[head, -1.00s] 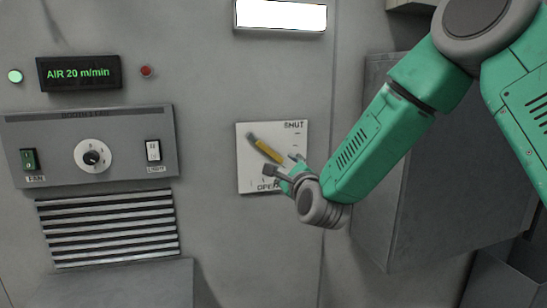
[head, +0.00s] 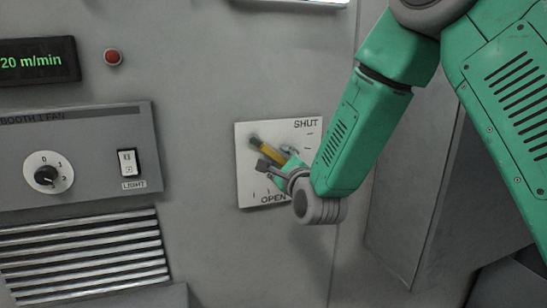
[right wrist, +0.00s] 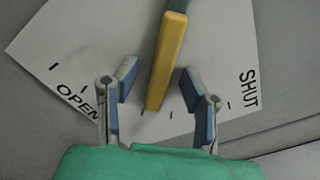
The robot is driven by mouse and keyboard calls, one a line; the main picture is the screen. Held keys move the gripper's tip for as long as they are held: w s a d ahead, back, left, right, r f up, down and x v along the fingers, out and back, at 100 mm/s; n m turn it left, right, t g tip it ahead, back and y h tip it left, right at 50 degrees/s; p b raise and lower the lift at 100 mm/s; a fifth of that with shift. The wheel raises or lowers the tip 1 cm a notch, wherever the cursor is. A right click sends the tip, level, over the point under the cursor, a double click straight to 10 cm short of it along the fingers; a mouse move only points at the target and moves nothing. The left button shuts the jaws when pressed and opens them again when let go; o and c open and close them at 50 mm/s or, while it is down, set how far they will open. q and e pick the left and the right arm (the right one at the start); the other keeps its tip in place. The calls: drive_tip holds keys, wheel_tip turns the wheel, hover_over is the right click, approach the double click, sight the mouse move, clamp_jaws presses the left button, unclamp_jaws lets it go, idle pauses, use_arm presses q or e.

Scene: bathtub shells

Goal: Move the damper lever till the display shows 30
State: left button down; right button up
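The damper lever (head: 264,149) has a yellow handle and a grey pivot end, on a white plate (head: 246,190) marked SHUT at upper right and OPEN at the bottom. The handle slants down to the right. In the right wrist view the lever (right wrist: 167,60) runs between my right gripper's fingers (right wrist: 158,78), with a gap on both sides. The right gripper (head: 277,160) is open at the handle's lower end, partly hiding it. The display (head: 37,62) reads "20 m/min" in green, its left part cut off. My left gripper is out of view.
A fan panel (head: 100,128) with a round dial (head: 47,173) and a light switch (head: 127,163) is left of the plate, above a slatted vent (head: 85,256). A red lamp (head: 113,57) sits beside the display. A grey box (head: 415,190) stands out at the right.

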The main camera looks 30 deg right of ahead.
drive_tip(key=shift+s+a+r, duration=0.1)
drive_tip(key=shift+a+r, duration=0.05)
drive_tip(key=shift+a, duration=0.15)
drive_tip(key=shift+c, duration=0.8)
clamp_jaws()
drive_tip(key=shift+a+f+m+b, duration=0.1)
drive_tip(key=shift+f+m+b, duration=0.2)
drive_tip(key=shift+b, duration=0.2)
drive_tip(key=shift+a+f+m+b, duration=0.3)
drive_tip(key=shift+f+m+b, duration=0.15)
drive_tip(key=shift+m+b, duration=0.4)
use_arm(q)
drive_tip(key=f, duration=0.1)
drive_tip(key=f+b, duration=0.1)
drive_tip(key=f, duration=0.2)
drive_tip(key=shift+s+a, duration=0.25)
use_arm(e)
drive_tip(key=shift+a+m, duration=0.3)
drive_tip(key=shift+m, duration=0.15)
